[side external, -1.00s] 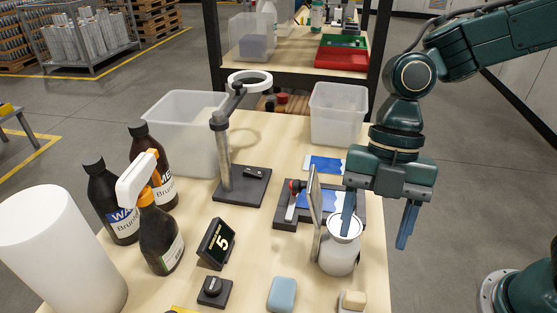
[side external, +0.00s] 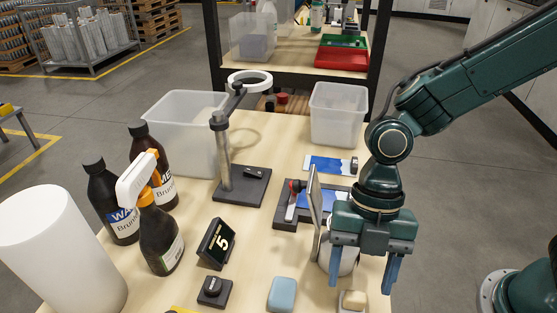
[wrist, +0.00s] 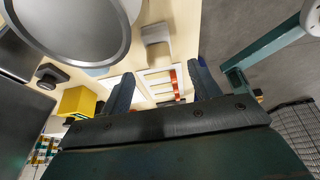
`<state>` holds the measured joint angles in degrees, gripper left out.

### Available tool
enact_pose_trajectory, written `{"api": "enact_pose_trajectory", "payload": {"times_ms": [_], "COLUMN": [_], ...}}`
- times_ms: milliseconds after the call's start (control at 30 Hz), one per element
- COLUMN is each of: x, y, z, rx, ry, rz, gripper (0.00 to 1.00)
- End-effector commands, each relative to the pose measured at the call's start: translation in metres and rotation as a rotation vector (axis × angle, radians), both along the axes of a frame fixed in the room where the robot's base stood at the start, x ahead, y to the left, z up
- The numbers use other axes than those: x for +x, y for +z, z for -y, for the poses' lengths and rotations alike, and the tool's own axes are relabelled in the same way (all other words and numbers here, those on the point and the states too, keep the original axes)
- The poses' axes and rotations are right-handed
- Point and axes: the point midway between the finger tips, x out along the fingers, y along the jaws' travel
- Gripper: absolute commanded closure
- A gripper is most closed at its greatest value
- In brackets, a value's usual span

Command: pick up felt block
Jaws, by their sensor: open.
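A small cream block (side external: 354,299), which looks like the felt block, sits on a grey holder (side external: 345,308) at the front right of the table in the side view. A light blue block (side external: 282,293) lies to its left; which of the two is felt is not certain from looks. My gripper (side external: 362,278) is open and empty, fingers pointing down, above and slightly behind the cream block. The wrist view also shows both fingers of my gripper (wrist: 161,80) apart with nothing held. The grey holder (wrist: 156,38) is beyond the fingertips there.
A white jar (side external: 346,264) stands partly hidden behind my gripper, close to the left finger. An upright plate (side external: 315,205) and a dark printing base (side external: 288,216) are behind it. A numbered display (side external: 216,243) and bottles stand left. The table's right edge is close to my gripper.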

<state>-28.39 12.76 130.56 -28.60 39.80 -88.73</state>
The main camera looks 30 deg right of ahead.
Motion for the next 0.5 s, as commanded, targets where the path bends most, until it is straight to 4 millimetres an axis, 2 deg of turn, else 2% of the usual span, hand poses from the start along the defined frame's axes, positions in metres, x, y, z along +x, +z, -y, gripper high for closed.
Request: {"api": "enact_pose_trajectory", "payload": {"times_ms": [133,500], "x": [-0.004,-0.005], "y": [-0.012,-0.018], "z": [-0.003,-0.005], "rx": [-0.002,-0.001], "ry": [-0.001,-0.001], "rz": [0.000,0.000], "gripper": [0.38,0.38]}}
